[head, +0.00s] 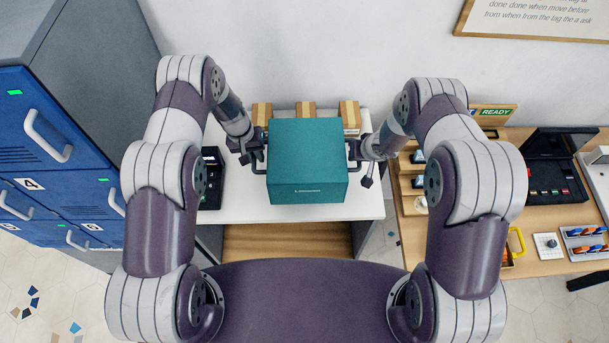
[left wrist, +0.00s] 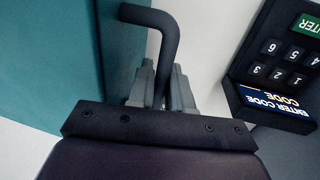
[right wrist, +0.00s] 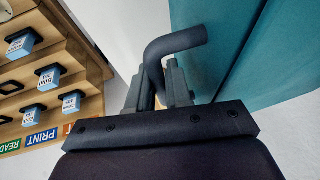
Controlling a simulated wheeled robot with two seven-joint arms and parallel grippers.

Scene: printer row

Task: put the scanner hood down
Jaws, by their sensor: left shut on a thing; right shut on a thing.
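The scanner hood (head: 307,160) is a teal box with a dark bar handle on each side, over the white table (head: 233,210). It looks level; I cannot tell whether its bottom touches the table. My left gripper (head: 257,158) is shut on the left handle, which shows as a bent black bar (left wrist: 150,16) in the left wrist view. My right gripper (head: 358,156) is shut on the right handle, a similar bar (right wrist: 182,40) in the right wrist view. Whatever is beneath the hood is hidden.
Several small cardboard boxes (head: 306,110) stand behind the hood. A dark keypad device (head: 211,180) is at its left. Blue lockers (head: 60,130) stand further left. A wooden sorting rack (head: 412,180) and a desk (head: 470,255) are on the right. White table shows bare in front.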

